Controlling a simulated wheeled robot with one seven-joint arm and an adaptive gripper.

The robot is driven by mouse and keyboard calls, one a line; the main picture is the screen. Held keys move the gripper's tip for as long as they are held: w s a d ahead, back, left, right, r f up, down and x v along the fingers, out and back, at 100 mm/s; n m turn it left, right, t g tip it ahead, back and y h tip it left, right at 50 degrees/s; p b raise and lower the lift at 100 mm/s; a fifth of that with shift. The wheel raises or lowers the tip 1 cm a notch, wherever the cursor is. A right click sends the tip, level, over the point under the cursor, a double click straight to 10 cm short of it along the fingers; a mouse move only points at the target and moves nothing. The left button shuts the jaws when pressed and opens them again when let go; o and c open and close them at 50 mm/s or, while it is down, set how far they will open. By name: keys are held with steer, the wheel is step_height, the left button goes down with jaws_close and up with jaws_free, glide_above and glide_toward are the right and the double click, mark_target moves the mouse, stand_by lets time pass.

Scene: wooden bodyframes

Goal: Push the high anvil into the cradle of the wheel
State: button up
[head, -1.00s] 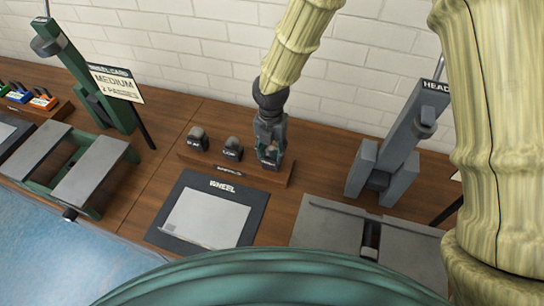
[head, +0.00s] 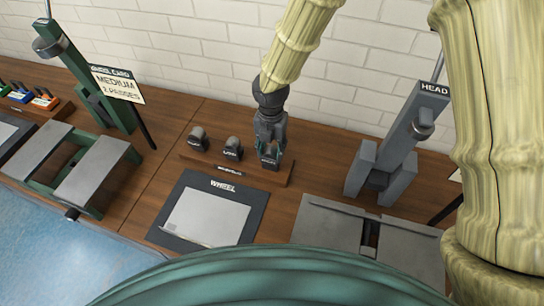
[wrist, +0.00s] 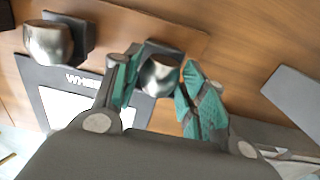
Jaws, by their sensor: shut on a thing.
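A dark-based anvil with a rounded steel top (wrist: 160,75) stands at the right end of a wooden rack (head: 222,169). My gripper (head: 269,155) reaches down over it, and its teal-padded fingers are shut on it from both sides. In the wrist view my gripper (wrist: 160,72) has the steel top between its fingers. The anvil's label (head: 269,162) is too small to read surely. It appears still at its place on the rack. A green machine (head: 85,75) at the left, beside a card reading medium, 2 passes, looks like the wheel; its cradle is not clearly visible.
Two other anvils (head: 197,139) (head: 232,148) stand on the rack to the left. A dark mat marked WHEEL (head: 163,238) holds a grey sheet in front. A grey machine marked HEAD (head: 402,140) stands right. A card (head: 117,84) on a post rises between the green machine and the rack.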

steer(key=shift+r, duration=0.2)
steer(key=shift+r+p, duration=1.35)
steer(key=shift+p, duration=0.3)
